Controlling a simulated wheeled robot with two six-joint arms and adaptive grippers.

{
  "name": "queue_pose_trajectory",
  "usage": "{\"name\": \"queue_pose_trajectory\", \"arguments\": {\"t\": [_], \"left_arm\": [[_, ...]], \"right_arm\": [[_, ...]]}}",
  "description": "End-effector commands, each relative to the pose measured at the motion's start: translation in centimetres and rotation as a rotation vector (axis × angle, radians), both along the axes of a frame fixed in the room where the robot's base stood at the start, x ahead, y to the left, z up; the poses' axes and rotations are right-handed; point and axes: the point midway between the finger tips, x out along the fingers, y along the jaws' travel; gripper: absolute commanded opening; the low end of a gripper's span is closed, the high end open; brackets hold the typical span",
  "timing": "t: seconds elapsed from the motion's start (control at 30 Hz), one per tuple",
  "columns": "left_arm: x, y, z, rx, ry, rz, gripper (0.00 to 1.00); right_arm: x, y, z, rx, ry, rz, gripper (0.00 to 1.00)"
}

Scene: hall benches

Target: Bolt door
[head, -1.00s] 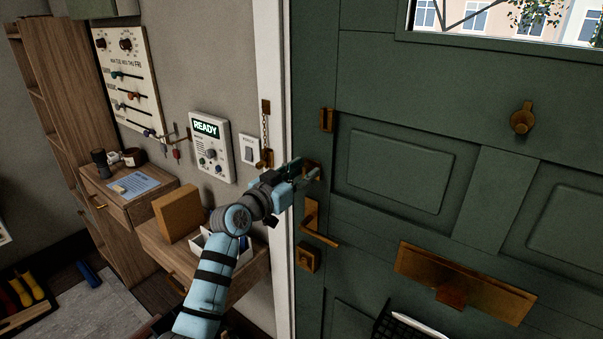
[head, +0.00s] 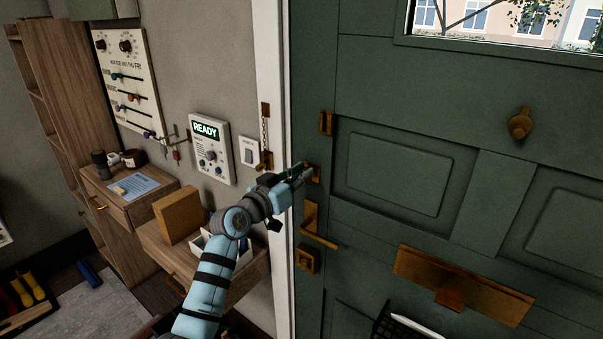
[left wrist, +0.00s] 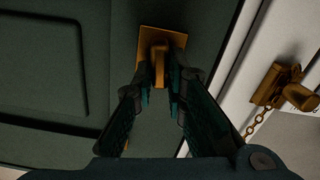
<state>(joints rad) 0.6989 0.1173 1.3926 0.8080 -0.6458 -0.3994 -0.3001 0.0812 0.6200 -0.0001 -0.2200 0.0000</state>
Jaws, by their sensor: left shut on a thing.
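The green door (head: 470,110) fills the right of the head view, closed against a white frame (head: 275,80). A brass bolt turn (left wrist: 160,42) on a square plate sits near the door's edge; its plate (head: 315,172) shows in the head view above the lever handle (head: 318,232). My left gripper (head: 304,172) is shut on the turn; in the left wrist view its fingertips (left wrist: 161,84) are on either side of the turn's knob. The fingers hide part of the knob. My right gripper is not in view.
A door chain (head: 265,135) hangs on the frame; its brass catch (head: 327,122) is on the door. A READY panel (head: 211,148) and a switch (head: 249,150) are on the wall. A drawer unit with a brown box (head: 178,213) stands below my left arm.

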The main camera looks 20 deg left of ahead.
Motion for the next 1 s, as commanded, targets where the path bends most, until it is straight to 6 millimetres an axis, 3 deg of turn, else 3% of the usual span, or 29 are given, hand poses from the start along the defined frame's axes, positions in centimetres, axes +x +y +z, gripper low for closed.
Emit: {"name": "queue_pose_trajectory", "arguments": {"t": [1.0], "left_arm": [[0.3, 0.7, -0.5, -0.884, 0.352, 0.002, 0.0]], "right_arm": [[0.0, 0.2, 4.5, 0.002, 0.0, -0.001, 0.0]]}}
